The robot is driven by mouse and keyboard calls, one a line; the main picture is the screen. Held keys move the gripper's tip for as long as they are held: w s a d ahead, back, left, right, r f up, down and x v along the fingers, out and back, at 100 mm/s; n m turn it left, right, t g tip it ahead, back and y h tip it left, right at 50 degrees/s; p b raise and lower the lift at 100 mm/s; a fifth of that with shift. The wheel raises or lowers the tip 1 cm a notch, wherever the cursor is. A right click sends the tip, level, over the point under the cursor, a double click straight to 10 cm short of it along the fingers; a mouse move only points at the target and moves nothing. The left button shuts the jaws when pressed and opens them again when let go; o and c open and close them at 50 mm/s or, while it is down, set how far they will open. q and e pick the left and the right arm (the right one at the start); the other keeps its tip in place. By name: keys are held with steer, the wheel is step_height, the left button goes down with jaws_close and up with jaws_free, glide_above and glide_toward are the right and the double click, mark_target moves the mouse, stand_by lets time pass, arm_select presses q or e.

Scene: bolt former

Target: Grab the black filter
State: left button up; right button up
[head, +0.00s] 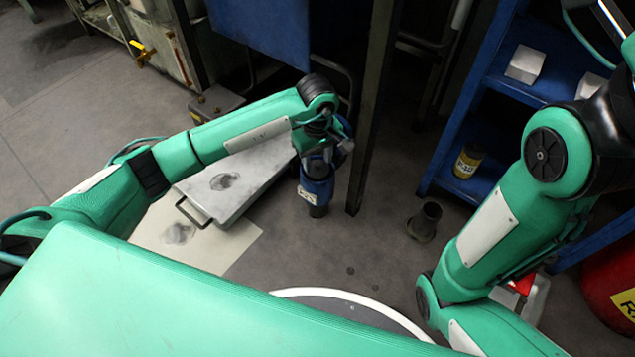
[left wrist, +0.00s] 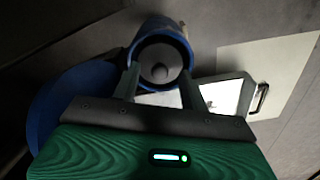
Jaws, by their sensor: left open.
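A blue canister (head: 316,184) with a pale label and a dark lower end stands upright on the floor, left of a dark steel post. My left gripper (head: 322,152) is directly over it, pointing down. In the left wrist view my left gripper (left wrist: 160,82) is open, and its two fingers reach to either side of the canister's round end. That end has a blue rim (left wrist: 162,28) and a grey core with a dark hollow. I cannot tell whether the fingers touch it. No plainly black filter is identifiable. My right gripper is out of view.
A grey metal case (head: 232,190) with a handle lies on a pale sheet (head: 236,262). A dark flared cup (head: 425,221) stands on the floor. A blue shelf (head: 497,72) holds a yellow-labelled can (head: 467,162). The steel post (head: 372,110) is close to my left gripper.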

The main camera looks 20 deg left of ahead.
arm_select(q)
jaws_close()
steer(key=shift+r, duration=0.2)
